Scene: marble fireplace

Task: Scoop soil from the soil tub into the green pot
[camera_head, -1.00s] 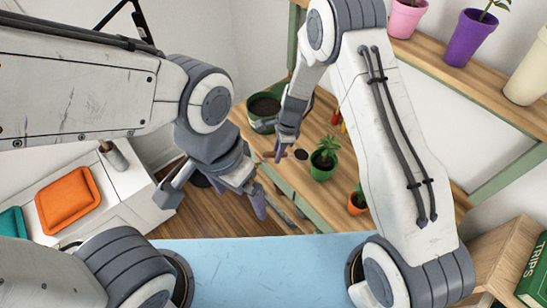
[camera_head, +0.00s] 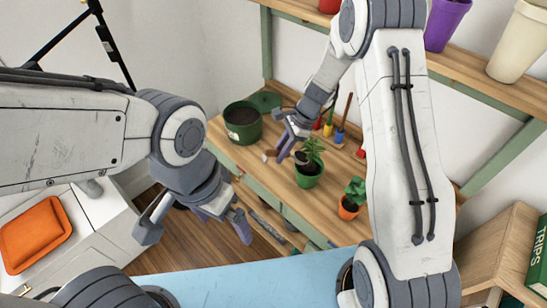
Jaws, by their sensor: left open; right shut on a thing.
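The soil tub (camera_head: 243,138) is a dark green round tub with dark soil inside, at the back left of the wooden bench. The green pot (camera_head: 308,180) is bright green, holds a leafy plant, and stands to the right of and nearer than the tub. My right gripper (camera_head: 281,150) is just left of and above the green pot, shut on a small tool, seemingly a scoop. A brownish end of it (camera_head: 270,155) sticks out to the left; a dark rounded part shows by the plant. Its contents are unclear. My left gripper (camera_head: 195,227) is open and empty, left of the bench.
An orange pot (camera_head: 348,210) with a plant stands right of the green pot. Small tools with coloured ends (camera_head: 339,136) stand behind. A shelf (camera_head: 466,70) with pots is above. A light blue surface (camera_head: 245,280) lies in front.

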